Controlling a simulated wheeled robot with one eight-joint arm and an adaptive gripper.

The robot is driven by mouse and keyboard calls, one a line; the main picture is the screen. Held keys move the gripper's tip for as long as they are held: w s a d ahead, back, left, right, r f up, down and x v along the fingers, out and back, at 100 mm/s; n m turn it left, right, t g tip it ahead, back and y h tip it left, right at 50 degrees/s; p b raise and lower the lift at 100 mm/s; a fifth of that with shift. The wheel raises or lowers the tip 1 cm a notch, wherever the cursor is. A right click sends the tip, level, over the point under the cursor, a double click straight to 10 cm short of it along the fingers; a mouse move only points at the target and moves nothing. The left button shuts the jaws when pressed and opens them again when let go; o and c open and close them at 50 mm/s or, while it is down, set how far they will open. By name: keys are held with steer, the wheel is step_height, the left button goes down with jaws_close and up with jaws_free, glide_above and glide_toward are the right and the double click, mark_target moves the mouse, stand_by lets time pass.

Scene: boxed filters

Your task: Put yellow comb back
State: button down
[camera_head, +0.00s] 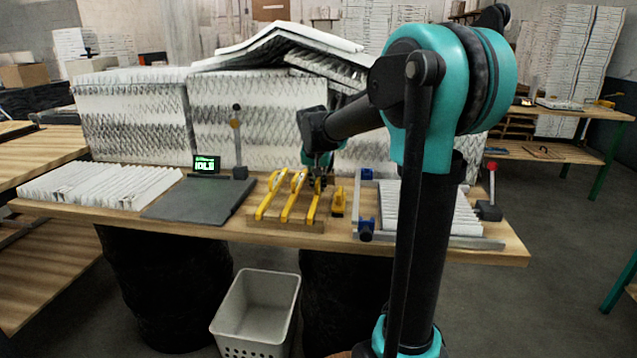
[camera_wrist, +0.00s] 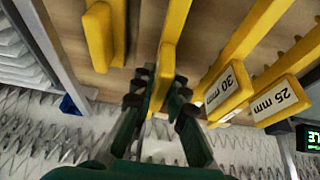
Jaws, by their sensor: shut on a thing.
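My gripper (camera_head: 319,178) reaches down over the right side of a wooden rack (camera_head: 285,226) on the bench. In the wrist view its fingers (camera_wrist: 159,92) are closed around a long yellow comb (camera_wrist: 168,58). This comb (camera_head: 313,208) lies along the right side of the rack in the head view. I cannot tell whether it rests fully in the rack. Two more yellow combs lie parallel to its left, a middle one (camera_head: 292,199) and a left one (camera_head: 269,196). In the wrist view their ends read 30 mm (camera_wrist: 227,92) and 25 mm (camera_wrist: 281,100).
A short yellow piece (camera_head: 338,202) stands just right of the rack. A blue-ended fixture (camera_head: 365,208) and pleated filter (camera_head: 440,208) are farther right. A dark plate (camera_head: 200,202) and small display (camera_head: 206,164) are left. Pleated stacks (camera_head: 240,110) stand behind. A bin (camera_head: 257,305) is below.

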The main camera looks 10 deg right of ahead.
steer(key=c, duration=1.5)
jaws_free()
steer(key=shift+c, duration=0.2)
steer(key=v, duration=1.3)
steer(key=shift+w, duration=0.1)
